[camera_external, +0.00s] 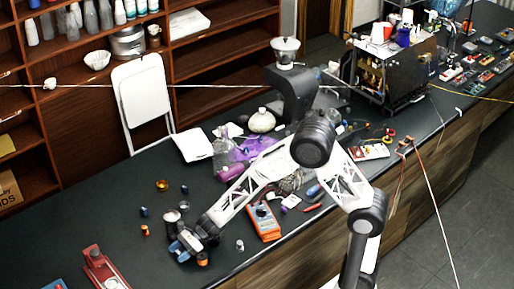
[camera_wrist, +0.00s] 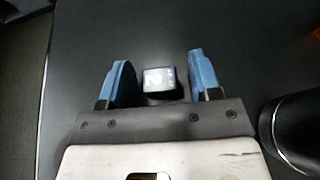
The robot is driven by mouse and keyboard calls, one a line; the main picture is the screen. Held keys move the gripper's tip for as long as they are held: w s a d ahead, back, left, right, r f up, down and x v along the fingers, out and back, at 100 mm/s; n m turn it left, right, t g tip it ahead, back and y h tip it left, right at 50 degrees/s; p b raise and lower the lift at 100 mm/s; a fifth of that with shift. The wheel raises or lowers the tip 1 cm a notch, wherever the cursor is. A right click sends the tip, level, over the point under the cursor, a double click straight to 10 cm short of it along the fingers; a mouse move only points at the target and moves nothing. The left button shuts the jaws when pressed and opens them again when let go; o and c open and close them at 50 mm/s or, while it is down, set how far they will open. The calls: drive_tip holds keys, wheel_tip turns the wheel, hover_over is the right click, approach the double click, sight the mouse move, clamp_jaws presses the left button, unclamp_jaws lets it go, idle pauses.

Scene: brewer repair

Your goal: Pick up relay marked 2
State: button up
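A small dark block with a pale printed face (camera_wrist: 158,80), which looks like a relay, lies on the black tabletop in the wrist view. Its marking is too blurred to read, so I cannot tell whether it is relay 2. My gripper (camera_wrist: 160,66) is open, with one blue finger on each side of the block and visible gaps between. In the external view my gripper (camera_external: 182,248) is low over the near-left part of the bench. I cannot make out the block there.
A dark canister (camera_external: 172,222) stands close beside my gripper; a dark cylinder (camera_wrist: 302,132) shows at the right in the wrist view. Several small parts lie around, including an orange one (camera_external: 145,230). An orange multimeter (camera_external: 264,222) lies to the right. The bench's front edge is near.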

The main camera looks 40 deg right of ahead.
sight(178, 252)
drive_tip(key=c, duration=0.9)
drive_tip(key=shift+o, duration=0.2)
drive_tip(key=shift+r, duration=5)
